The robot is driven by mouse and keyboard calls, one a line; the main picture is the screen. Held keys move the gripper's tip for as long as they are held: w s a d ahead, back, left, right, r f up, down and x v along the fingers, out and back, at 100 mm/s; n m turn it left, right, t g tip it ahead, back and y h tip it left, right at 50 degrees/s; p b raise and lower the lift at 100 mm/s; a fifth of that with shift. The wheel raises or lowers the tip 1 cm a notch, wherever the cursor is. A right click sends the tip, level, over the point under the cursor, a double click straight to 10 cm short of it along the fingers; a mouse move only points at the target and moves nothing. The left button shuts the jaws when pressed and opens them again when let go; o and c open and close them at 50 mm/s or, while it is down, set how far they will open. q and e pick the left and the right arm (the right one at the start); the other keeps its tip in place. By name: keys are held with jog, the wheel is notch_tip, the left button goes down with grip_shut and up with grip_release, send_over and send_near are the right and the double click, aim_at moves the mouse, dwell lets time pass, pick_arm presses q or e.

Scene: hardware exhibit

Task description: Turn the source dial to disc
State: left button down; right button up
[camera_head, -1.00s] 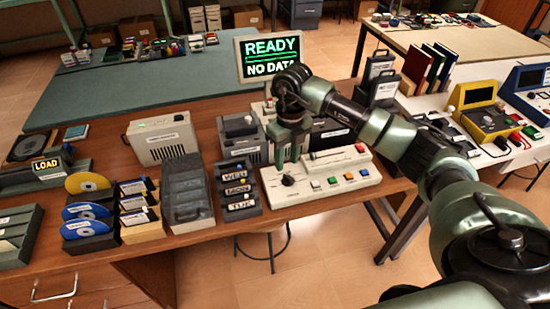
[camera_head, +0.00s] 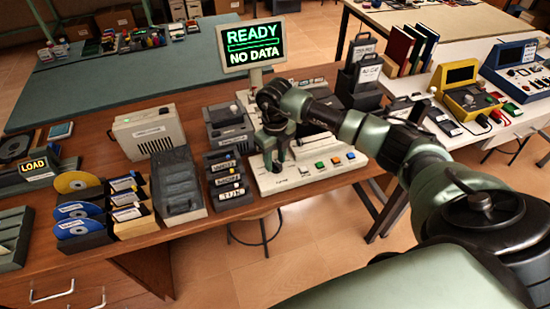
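The white control panel (camera_head: 290,180) lies near the front edge of the brown desk, with a row of coloured buttons on its right part. Its dark source dial (camera_head: 276,168) is at the panel's left end and is mostly hidden by my gripper, so I cannot read its setting. My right gripper (camera_head: 275,163) points down with its fingertips at the dial. I cannot tell whether they touch or grip it. The monitor (camera_head: 252,45) behind reads "READY" and "NO DATA". My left gripper is not in view.
Left of the panel stand a labelled rack (camera_head: 230,190), a grey lidded case (camera_head: 177,183) and discs in holders (camera_head: 82,215). Dark upright units (camera_head: 362,80) stand behind on the right. A yellow console (camera_head: 465,92) is on the white table. The teal tabletop has free room.

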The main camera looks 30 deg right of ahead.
grip_shut()
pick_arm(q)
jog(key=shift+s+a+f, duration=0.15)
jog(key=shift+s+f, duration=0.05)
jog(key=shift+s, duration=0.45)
pick_arm(e)
jog(key=n+b, duration=0.3)
jog(key=n, duration=0.1)
jog(key=shift+a+f+b, duration=0.1)
jog(key=shift+f+b, duration=0.05)
jog(key=shift+b, duration=0.25)
jog(key=n+b, duration=0.3)
jog(key=n, duration=0.1)
jog(key=shift+a+n, duration=0.1)
jog(key=shift+n, duration=0.2)
jog(key=n+b, duration=0.3)
jog(key=n, duration=0.1)
jog(key=shift+s, duration=0.15)
pick_arm(q)
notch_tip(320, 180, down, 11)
jog(key=b, duration=0.2)
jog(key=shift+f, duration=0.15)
pick_arm(e)
jog(key=shift+a+r+n, duration=0.1)
jog(key=shift+r+n, duration=0.1)
jog(key=shift+n, duration=1.5)
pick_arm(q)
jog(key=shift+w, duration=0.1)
pick_arm(e)
jog(key=shift+r, duration=0.1)
